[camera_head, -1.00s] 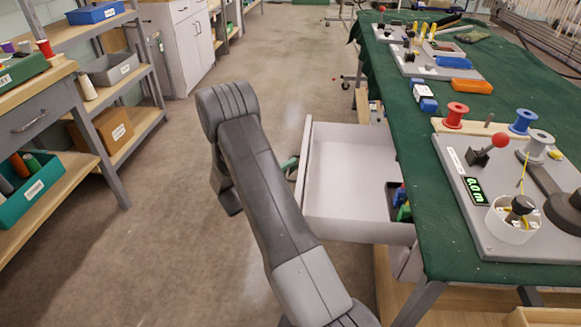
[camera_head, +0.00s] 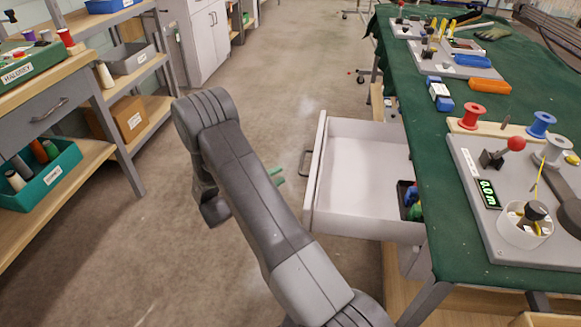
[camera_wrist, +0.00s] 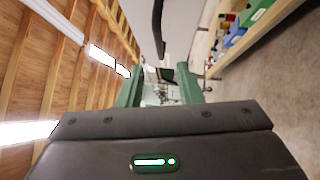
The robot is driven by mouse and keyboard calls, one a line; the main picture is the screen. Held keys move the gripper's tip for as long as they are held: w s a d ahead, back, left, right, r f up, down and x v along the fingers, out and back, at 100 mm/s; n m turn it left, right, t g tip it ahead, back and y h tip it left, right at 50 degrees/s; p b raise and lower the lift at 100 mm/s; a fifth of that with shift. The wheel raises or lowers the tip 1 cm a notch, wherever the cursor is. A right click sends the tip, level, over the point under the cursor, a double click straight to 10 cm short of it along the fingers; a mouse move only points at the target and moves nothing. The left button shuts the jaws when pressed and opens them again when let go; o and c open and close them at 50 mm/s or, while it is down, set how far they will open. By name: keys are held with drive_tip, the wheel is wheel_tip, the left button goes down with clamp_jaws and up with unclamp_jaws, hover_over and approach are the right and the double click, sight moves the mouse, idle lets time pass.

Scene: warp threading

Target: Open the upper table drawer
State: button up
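The upper table drawer (camera_head: 362,178) is pulled well out from the left side of the green-covered table (camera_head: 437,205). It is white, mostly empty inside, with a small dark tray of coloured items (camera_head: 409,200) at its table end. Its dark bar handle (camera_head: 305,163) is on the front. My gripper (camera_head: 278,175) is left of the drawer front, apart from the handle, largely hidden behind my arm. In the wrist view its two green fingers (camera_wrist: 160,90) are spread with nothing between them. A dark curved bar, apparently the handle (camera_wrist: 158,30), lies beyond them.
A shelf unit (camera_head: 95,85) with bins stands on the left. The floor (camera_head: 280,75) between it and the table is clear.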

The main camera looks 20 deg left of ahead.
sight(303, 160)
drive_tip(key=shift+v, duration=1.65)
drive_tip(key=b+x, duration=0.1)
drive_tip(key=x, duration=1.3)
drive_tip(key=shift+d, duration=0.1)
